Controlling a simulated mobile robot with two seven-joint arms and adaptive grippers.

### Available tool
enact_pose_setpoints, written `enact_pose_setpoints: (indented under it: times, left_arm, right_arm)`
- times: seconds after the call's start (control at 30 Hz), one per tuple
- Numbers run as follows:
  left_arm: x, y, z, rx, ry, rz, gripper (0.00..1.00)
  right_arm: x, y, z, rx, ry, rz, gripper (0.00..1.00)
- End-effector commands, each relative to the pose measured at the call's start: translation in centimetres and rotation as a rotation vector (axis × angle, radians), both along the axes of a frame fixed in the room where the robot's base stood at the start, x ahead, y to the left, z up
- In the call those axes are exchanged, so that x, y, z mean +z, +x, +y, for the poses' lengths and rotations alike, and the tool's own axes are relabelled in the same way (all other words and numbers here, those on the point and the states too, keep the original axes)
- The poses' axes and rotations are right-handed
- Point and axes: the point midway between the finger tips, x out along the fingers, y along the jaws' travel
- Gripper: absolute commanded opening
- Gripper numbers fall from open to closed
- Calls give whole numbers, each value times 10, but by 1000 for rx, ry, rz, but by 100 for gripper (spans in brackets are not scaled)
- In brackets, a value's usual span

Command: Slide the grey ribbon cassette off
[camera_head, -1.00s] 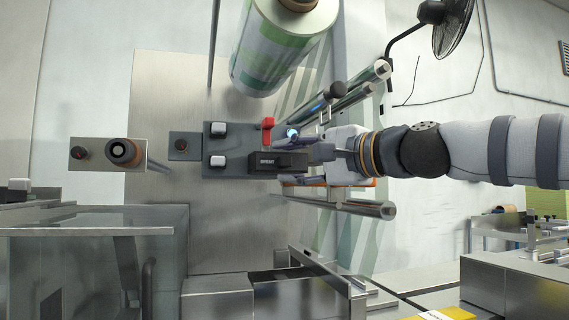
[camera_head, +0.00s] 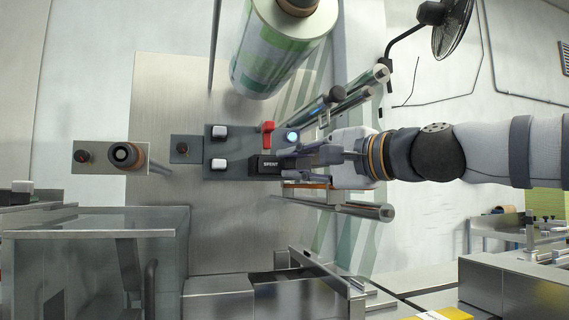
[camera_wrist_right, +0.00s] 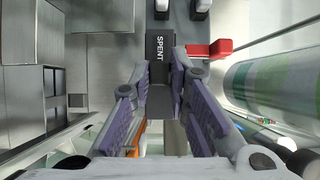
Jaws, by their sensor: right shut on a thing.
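The dark grey ribbon cassette (camera_head: 265,164), labelled SPENT, sits on the grey machine plate (camera_head: 240,145), below the red lever (camera_head: 267,128) in the head view. My right gripper (camera_head: 283,161) comes from the right and is shut on the cassette, hiding its right part. In the right wrist view the cassette (camera_wrist_right: 159,48) stands upright in the picture between the two purple-grey fingertips (camera_wrist_right: 160,68), one on each side. The red lever (camera_wrist_right: 220,47) is just right of it there. My left gripper is not in view.
A large green-and-white film roll (camera_head: 285,48) hangs above the plate. Metal rollers (camera_head: 355,90) lie above the gripper, and another roller (camera_head: 365,211) lies below it. A lit blue button (camera_head: 292,136) is close above the fingers. White knobs (camera_head: 219,131) are on the plate's left.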

Motion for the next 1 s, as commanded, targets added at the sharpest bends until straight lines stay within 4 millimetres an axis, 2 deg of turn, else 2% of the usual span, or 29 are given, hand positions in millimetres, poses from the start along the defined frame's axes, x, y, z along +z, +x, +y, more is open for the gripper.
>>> enact_pose_setpoints:
  times: [0.03,1.0]
  left_arm:
    - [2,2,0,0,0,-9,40]
    - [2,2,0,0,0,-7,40]
  right_arm:
    - [4,-5,-2,0,2,-6,0]
    - [2,-64,-21,-1,1,-3,0]
